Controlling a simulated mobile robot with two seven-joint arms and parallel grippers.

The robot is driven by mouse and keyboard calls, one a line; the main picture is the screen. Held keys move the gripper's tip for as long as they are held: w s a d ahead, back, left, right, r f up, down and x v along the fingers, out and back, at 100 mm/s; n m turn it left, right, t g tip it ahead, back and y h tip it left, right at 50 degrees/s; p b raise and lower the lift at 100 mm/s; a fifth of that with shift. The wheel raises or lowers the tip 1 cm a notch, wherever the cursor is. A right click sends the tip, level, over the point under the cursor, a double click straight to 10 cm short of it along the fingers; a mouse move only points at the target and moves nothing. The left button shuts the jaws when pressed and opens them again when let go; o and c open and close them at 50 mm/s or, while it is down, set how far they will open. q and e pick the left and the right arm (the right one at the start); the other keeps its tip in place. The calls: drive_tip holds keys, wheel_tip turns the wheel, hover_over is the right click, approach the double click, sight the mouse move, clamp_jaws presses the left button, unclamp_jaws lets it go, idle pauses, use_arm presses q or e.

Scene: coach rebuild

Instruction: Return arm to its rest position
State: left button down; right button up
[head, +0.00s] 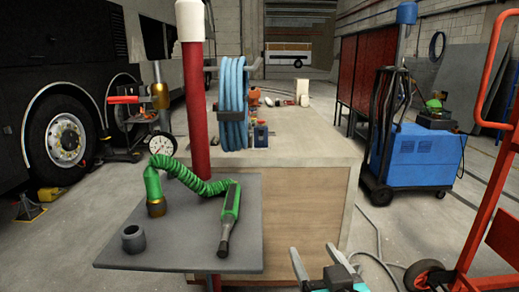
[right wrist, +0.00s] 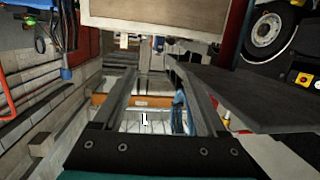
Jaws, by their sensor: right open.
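My right gripper (head: 313,251) shows at the bottom of the head view, just right of the small grey table (head: 185,225). Its two grey fingers are apart with nothing between them. In the right wrist view the same gripper (right wrist: 152,68) has both fingers spread and only distant floor and wall show between them. The table's dark slab (right wrist: 250,100) is beside the right finger in that view; I cannot tell the exact gap. My left gripper is not in view.
A green coiled-hose tool (head: 195,180) and a grey ring (head: 134,239) lie on the small table. A wooden-sided workbench (head: 290,210) stands behind it. A red hand truck (head: 490,190) and blue machine (head: 420,155) stand right. Floor between bench and truck is mostly clear, with a cable.

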drive_tip(key=s+d+f+g+h, duration=0.1)
drive_tip(key=s+d+f+g, duration=0.2)
drive_tip(key=s+f+g, duration=0.6)
drive_tip(key=s+d+f+g, duration=0.3)
drive_tip(key=s+f+g, duration=0.1)
drive_tip(key=s+f, duration=0.95)
drive_tip(key=s+f+p, duration=0.3)
drive_tip(key=f+p, duration=0.5)
drive_tip(key=f, duration=0.6)
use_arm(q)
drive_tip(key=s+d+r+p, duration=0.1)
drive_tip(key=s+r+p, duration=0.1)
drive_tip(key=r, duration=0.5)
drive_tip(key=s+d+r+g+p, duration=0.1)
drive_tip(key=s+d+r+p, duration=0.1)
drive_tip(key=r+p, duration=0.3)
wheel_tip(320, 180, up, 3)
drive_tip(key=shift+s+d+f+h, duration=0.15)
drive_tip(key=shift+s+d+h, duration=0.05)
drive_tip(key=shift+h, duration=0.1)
use_arm(e)
drive_tip(key=s+d+f+g, duration=0.1)
drive_tip(key=s+f, duration=0.2)
drive_tip(key=s, duration=0.4)
drive_tip(key=s+d+f+g, duration=0.1)
drive_tip(key=s+d+f, duration=0.1)
drive_tip(key=s, duration=0.5)
drive_tip(key=shift+s+f+n+h, duration=0.3)
drive_tip(key=shift+s+f+n, duration=0.1)
drive_tip(key=shift+f, duration=0.1)
